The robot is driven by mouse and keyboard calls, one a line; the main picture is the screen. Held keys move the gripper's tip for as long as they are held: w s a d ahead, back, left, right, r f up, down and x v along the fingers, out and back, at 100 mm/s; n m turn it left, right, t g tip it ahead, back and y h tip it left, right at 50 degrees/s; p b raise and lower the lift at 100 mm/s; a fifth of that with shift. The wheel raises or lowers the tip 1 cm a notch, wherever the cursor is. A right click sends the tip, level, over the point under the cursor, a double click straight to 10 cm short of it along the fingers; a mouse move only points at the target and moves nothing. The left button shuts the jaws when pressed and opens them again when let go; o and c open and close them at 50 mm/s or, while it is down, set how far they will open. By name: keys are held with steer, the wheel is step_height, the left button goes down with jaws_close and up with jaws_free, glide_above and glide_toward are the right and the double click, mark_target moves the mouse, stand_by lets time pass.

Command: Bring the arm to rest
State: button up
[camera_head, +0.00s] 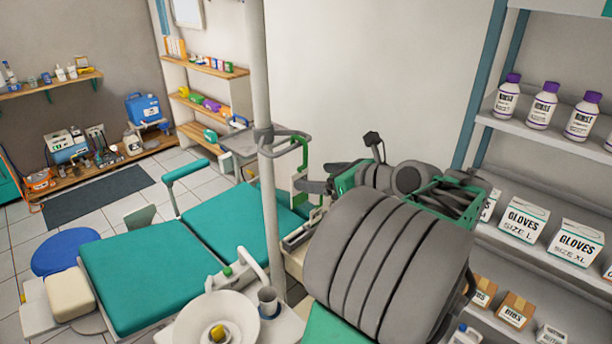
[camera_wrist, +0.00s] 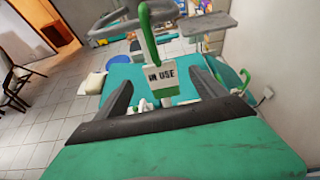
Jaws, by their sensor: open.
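My gripper (camera_wrist: 162,78) is open in the wrist view, its two dark fingers spread wide apart. A white "IN USE" tag (camera_wrist: 161,76) with a green hooked top appears between and beyond the fingers, with a visible gap on each side. In the head view my gripper (camera_head: 318,178) points left beside the pole, and my bulky grey arm is bent at lower right of centre. The tag's face cannot be made out there; a green hooked piece (camera_head: 302,152) shows near the fingers.
A white pole (camera_head: 257,90) stands close to my gripper, with a grey tray (camera_head: 245,140) behind. The teal dental chair (camera_head: 150,270) and a white basin (camera_head: 215,318) lie below left. Shelves with bottles (camera_head: 543,103) and glove boxes (camera_head: 578,242) stand close on the right.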

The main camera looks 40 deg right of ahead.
steer(key=s+f+n+g, duration=1)
steer(key=s+f+n, duration=0.7)
steer(key=f+n, duration=0.35)
steer(key=w+a+r+n, duration=0.1)
steer(key=w+a+n, duration=0.3)
steer(key=a, duration=0.7)
steer(key=w+a+r+n, duration=0.2)
steer(key=w+a+n, duration=0.2)
steer(key=a, duration=0.7)
steer(key=w+a+r+n, duration=0.2)
steer(key=w+a+n, duration=0.2)
steer(key=a+n, duration=0.3)
steer(key=a, duration=0.4)
steer(key=shift+w+a+r, duration=0.15)
steer(key=shift+w+a, duration=0.15)
